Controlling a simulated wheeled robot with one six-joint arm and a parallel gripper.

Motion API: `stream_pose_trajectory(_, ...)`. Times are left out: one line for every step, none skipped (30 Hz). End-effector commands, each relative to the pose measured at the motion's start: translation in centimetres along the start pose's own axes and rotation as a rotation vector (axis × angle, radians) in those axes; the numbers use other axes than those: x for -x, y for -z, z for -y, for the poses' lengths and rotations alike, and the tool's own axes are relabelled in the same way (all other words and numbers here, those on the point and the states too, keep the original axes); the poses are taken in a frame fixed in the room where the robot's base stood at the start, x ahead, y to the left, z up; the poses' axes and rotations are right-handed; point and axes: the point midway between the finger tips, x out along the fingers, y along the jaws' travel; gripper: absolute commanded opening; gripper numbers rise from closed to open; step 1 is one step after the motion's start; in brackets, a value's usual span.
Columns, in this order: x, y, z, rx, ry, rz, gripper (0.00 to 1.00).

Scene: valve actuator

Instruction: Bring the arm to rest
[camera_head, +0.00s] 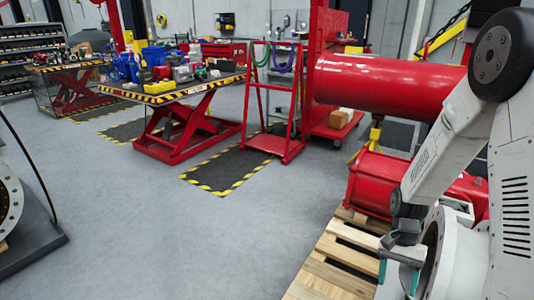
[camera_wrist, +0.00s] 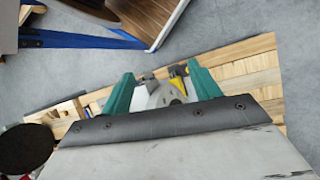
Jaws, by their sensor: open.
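My arm reaches down along the right side of the head view. My gripper (camera_head: 398,275) is at its lower end, over the right side of a wooden pallet (camera_head: 322,272) and beside a pale round flange (camera_head: 433,262). In the wrist view my gripper (camera_wrist: 160,76) shows two teal fingers spread apart, with nothing clearly held. A grey-white part with yellow bits (camera_wrist: 165,95) shows between and beyond the fingers; I cannot tell whether it touches them. The wrist housing hides what lies below.
A large red cylinder (camera_head: 385,85) and a red actuator body (camera_head: 378,183) stand near my arm. A red lift table (camera_head: 190,88) with blue parts and a red rack (camera_head: 275,105) stand farther back. Grey floor (camera_head: 190,235) at centre-left is clear. A dark flanged object (camera_head: 15,215) is at left.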

Motion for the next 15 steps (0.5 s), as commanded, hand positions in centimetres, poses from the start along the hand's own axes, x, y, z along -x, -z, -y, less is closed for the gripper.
stream_pose_trajectory(2.1, -1.7, -0.5, 0.062, 0.004, -0.018, 0.62)
stream_pose_trajectory(3.1, -2.6, -0.9, 0.1, 0.004, -0.024, 0.62)
stream_pose_trajectory(4.4, -3.9, -1.3, 0.15, 0.004, -0.033, 0.62)
stream_pose_trajectory(5.3, -4.9, -1.7, 0.187, 0.003, -0.039, 0.62)
stream_pose_trajectory(6.1, -5.8, -2.0, 0.222, 0.003, -0.047, 0.62)
stream_pose_trajectory(7.2, -7.1, -2.5, 0.267, 0.004, -0.058, 0.62)
stream_pose_trajectory(7.9, -8.1, -2.9, 0.3, 0.003, -0.065, 0.62)
stream_pose_trajectory(8.6, -9.1, -3.3, 0.333, 0.004, -0.075, 0.62)
stream_pose_trajectory(9.5, -10.4, -3.9, 0.375, 0.004, -0.087, 0.62)
stream_pose_trajectory(10.1, -11.3, -4.2, 0.405, 0.004, -0.097, 0.62)
stream_pose_trajectory(10.7, -12.3, -4.7, 0.433, 0.004, -0.106, 0.62)
stream_pose_trajectory(11.4, -13.5, -5.2, 0.47, 0.005, -0.123, 0.62)
stream_pose_trajectory(11.8, -14.5, -5.6, 0.497, 0.005, -0.134, 0.62)
stream_pose_trajectory(12.3, -15.4, -6.0, 0.523, 0.006, -0.147, 0.62)
stream_pose_trajectory(12.8, -16.6, -6.6, 0.554, 0.007, -0.164, 0.62)
